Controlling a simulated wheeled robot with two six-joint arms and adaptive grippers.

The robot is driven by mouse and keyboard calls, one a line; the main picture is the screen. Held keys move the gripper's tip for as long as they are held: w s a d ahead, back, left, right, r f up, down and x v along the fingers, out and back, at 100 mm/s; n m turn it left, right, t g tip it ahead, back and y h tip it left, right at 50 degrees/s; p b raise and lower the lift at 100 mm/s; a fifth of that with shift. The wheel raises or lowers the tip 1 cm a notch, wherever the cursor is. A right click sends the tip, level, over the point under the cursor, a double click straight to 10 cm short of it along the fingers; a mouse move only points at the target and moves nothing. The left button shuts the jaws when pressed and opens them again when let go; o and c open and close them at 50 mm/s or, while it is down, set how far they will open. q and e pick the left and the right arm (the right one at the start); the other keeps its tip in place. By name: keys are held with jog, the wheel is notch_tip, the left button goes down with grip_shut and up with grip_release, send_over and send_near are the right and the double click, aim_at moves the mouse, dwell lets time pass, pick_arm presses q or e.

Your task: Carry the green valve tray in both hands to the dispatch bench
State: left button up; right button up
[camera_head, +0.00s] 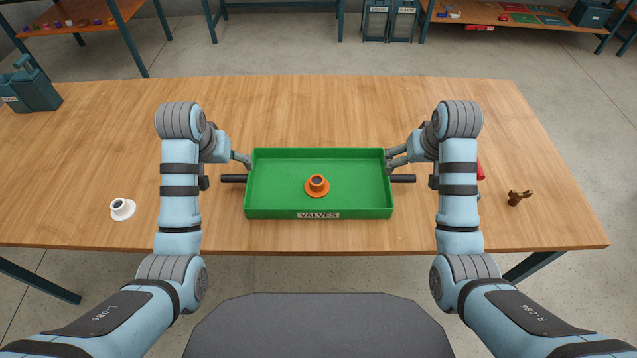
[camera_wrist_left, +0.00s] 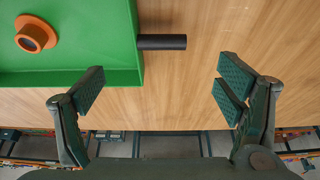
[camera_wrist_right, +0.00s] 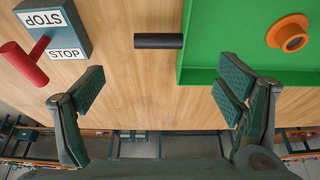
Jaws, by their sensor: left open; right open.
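The green valve tray (camera_head: 318,156), labelled VALVES, sits on the wooden table. An orange flanged fitting (camera_head: 317,186) stands inside it. A black bar handle (camera_head: 233,179) sticks out of its left side and another (camera_head: 404,179) out of its right side. My left gripper (camera_head: 243,162) is open and empty by the tray's left side; in the left wrist view the left handle (camera_wrist_left: 162,42) lies beyond its spread fingers. My right gripper (camera_head: 395,159) is open and empty by the right side; the right handle (camera_wrist_right: 158,41) lies beyond its fingers. Which bench is the dispatch bench, I cannot tell.
A white flanged fitting (camera_head: 122,208) lies left on the table (camera_head: 330,110), a brown forked piece (camera_head: 518,197) right. A STOP-marked block (camera_wrist_right: 55,28) with a red handle (camera_wrist_right: 22,64) stands near my right gripper. Shelved benches (camera_head: 80,20) (camera_head: 490,12) stand across the floor.

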aim_at(235, 176)
pick_arm(q)
jog(key=x, duration=1)
jog(key=shift+w+f, duration=0.2)
jog(key=shift+f, duration=0.15)
pick_arm(e)
jog(key=x, duration=1)
jog(key=shift+w+f, duration=0.2)
jog(key=shift+f, duration=0.15)
pick_arm(q)
jog(key=c, duration=1.8)
pick_arm(e)
jog(key=c, duration=1.8)
